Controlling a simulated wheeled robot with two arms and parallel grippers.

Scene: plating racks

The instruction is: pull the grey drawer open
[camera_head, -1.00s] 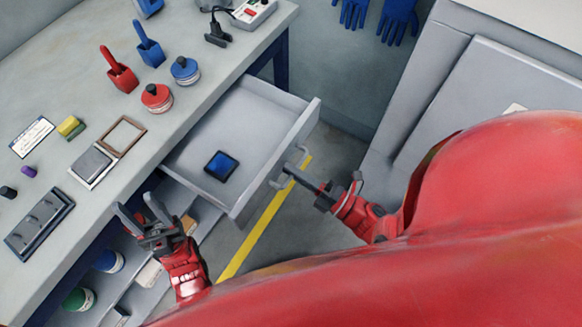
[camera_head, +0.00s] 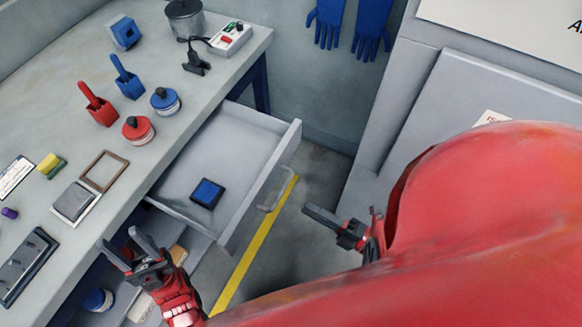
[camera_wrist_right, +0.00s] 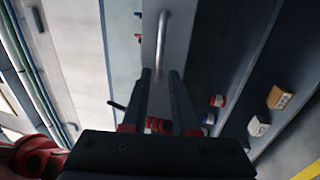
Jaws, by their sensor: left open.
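The grey drawer (camera_head: 282,160) stands pulled out of the bench, its inside showing, with a blue square pad (camera_head: 207,193) lying in it. Its handle (camera_head: 272,192) is a bent metal bar on the front face. It also shows in the right wrist view (camera_wrist_right: 162,35), ahead of the fingers. My right gripper (camera_head: 308,211) is to the right of the handle, apart from it. In the right wrist view its two fingers (camera_wrist_right: 163,80) are spread with nothing held between them. My left gripper (camera_head: 119,237) is open and empty near the bench's front edge, left of the drawer.
The bench top (camera_head: 165,55) holds red and blue holders, round pots, a frame and a control box (camera_head: 231,39). Shelves with a blue pot (camera_head: 97,300) are below. A grey cabinet (camera_head: 470,95) stands at the right. Floor with a yellow stripe (camera_head: 250,250) is clear.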

